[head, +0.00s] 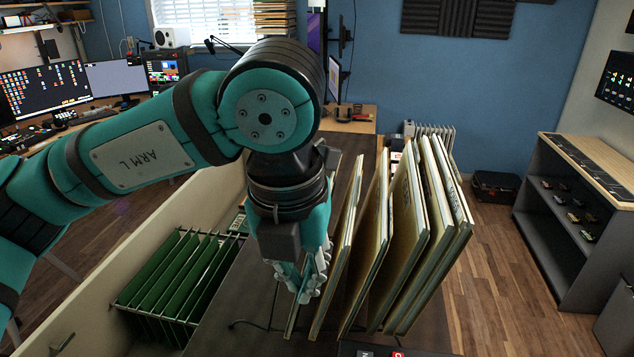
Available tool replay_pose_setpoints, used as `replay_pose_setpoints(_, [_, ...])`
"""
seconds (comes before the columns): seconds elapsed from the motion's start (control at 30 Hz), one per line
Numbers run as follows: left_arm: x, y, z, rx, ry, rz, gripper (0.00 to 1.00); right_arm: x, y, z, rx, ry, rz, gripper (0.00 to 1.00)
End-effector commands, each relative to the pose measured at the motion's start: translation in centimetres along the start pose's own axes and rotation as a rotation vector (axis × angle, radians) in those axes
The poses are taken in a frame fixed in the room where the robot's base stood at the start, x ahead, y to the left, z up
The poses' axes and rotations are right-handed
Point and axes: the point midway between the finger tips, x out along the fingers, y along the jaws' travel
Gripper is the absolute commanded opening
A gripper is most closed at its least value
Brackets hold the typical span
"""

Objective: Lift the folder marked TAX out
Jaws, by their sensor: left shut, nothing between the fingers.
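Several tan folders (408,235) stand on edge in a leaning row on a dark surface, right of my left gripper. Two carry dark lettering on their faces, too slanted and small to read, so I cannot tell which one is marked TAX. A thin edge shows just below the fingers. My right gripper is out of view.
An open drawer with green hanging files (178,278) lies left of the dark surface (240,318). A low shelf unit (560,230) stands at the right. A black case (495,186) sits on the wooden floor. Monitors (45,92) stand at the back left.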

Motion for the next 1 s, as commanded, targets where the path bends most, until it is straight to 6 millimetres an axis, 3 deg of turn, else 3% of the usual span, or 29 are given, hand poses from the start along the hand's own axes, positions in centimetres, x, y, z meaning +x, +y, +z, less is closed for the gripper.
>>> replay_pose_setpoints(0.2, [-0.2, 0.3, 0.0, -0.004, -0.015, 0.019, 0.0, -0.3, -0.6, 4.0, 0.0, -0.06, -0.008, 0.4])
replay_pose_setpoints(0.37, [-0.2, 0.3, 0.1, -0.004, -0.014, 0.017, 0.0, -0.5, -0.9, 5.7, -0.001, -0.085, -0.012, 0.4])
replay_pose_setpoints(0.57, [-0.3, 0.2, 1.4, -0.007, -0.01, 0.016, 0.0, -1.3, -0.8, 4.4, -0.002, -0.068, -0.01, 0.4])
replay_pose_setpoints(0.77, [0.0, 0.2, 5.2, -0.009, -0.009, 0.015, 0.0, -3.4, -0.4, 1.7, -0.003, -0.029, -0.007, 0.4])
replay_pose_setpoints(1.0, [0.8, 0.2, 10.4, -0.007, -0.008, 0.015, 0.0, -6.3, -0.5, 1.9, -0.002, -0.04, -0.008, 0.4])
